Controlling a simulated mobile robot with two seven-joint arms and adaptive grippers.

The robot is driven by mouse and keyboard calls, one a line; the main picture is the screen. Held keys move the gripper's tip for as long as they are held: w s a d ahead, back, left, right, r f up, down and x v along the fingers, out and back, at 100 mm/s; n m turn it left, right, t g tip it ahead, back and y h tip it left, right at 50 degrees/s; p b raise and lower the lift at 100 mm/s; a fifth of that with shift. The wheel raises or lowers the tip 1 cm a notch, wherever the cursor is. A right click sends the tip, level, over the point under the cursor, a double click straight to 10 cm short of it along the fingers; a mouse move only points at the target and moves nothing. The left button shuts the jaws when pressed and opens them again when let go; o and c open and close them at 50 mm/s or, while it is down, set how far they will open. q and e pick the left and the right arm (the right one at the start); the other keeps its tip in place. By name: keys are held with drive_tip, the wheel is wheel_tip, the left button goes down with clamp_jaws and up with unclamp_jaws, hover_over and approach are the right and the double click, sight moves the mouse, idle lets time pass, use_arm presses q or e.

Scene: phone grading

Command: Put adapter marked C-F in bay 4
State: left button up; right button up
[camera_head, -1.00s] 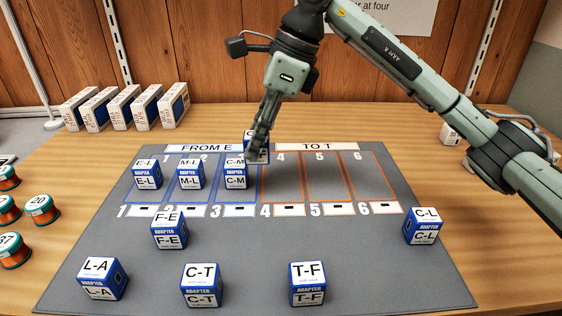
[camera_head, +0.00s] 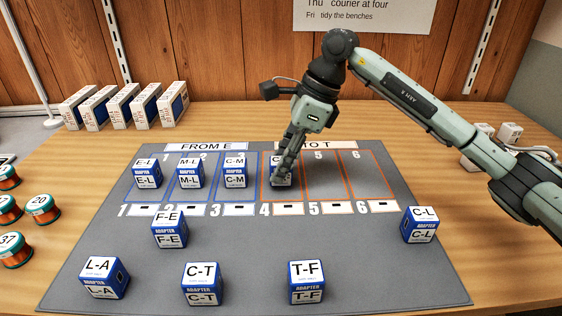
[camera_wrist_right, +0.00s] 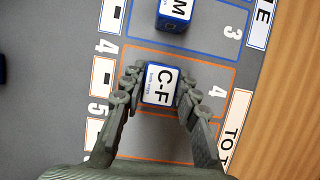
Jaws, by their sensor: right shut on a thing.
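The adapter marked C-F (camera_wrist_right: 161,87) is a blue and white cube between the fingers of my right gripper (camera_wrist_right: 160,92) in the right wrist view. The gripper is shut on it. In the head view my right gripper (camera_head: 284,172) holds the adapter (camera_head: 281,182) inside bay 4 (camera_head: 281,197), which is outlined in orange. The fingers hide part of the label there. The adapter is at or close to the mat surface; I cannot tell whether it touches. My left gripper is not in view.
Bays 1 to 3 hold adapters E-L (camera_head: 147,174), M-L (camera_head: 190,173) and C-M (camera_head: 234,173). Bays 5 (camera_head: 327,190) and 6 (camera_head: 370,185) are empty. F-E (camera_head: 169,229), L-A (camera_head: 104,278), C-T (camera_head: 202,284), T-F (camera_head: 307,282) and C-L (camera_head: 420,225) stand on the mat's front part.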

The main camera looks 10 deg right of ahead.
drive_tip(key=shift+f, duration=0.15)
drive_tip(key=o, duration=1)
drive_tip(key=shift+o, duration=0.2)
drive_tip(key=shift+r, duration=0.2)
drive_tip(key=shift+v, duration=1.1)
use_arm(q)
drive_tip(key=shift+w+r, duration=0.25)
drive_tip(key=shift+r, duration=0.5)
use_arm(e)
drive_tip(key=v, duration=0.9)
drive_tip(key=shift+d+r, duration=0.2)
drive_tip(key=shift+r, duration=0.2)
